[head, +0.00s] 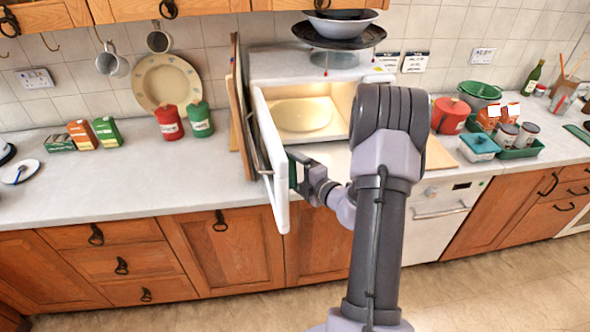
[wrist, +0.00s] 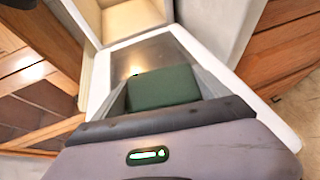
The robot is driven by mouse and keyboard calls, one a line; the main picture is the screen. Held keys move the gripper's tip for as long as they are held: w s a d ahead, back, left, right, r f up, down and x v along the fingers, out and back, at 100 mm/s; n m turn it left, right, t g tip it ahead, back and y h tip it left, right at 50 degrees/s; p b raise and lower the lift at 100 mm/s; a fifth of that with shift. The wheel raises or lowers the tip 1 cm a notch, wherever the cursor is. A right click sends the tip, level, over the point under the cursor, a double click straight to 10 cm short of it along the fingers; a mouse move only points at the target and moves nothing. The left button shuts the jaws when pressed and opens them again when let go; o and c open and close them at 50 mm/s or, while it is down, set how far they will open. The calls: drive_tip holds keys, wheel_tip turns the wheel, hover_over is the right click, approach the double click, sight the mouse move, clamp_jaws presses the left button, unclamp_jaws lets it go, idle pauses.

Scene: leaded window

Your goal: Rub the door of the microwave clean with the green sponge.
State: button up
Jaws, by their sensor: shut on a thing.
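The white microwave (head: 305,66) stands on the counter with its door (head: 273,150) swung wide open. Its lit inside shows a pale turntable plate (head: 301,114). My gripper (head: 300,170) is at the inner side of the open door, shut on the green sponge (head: 292,174). In the wrist view the dark green sponge (wrist: 162,86) sits between the fingers, in front of the door's grey inner panel (wrist: 145,55) with its white frame. The sponge looks to be at or very near the panel; I cannot tell whether it touches. My arm hides part of the microwave's right side.
Wooden boards (head: 237,105) lean left of the microwave, close to the door. Bowls (head: 340,25) are stacked on top of it. A red canister (head: 450,115) and several jars stand to the right. The counter at left (head: 130,180) is mostly clear.

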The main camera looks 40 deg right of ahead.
drive_tip(key=shift+w+a+p, duration=0.15)
drive_tip(key=shift+w+a, duration=0.25)
drive_tip(key=shift+a, duration=0.45)
drive_tip(key=shift+w+a+p, duration=0.15)
drive_tip(key=shift+w+a, duration=0.25)
drive_tip(key=shift+a, duration=0.45)
idle(0.3)
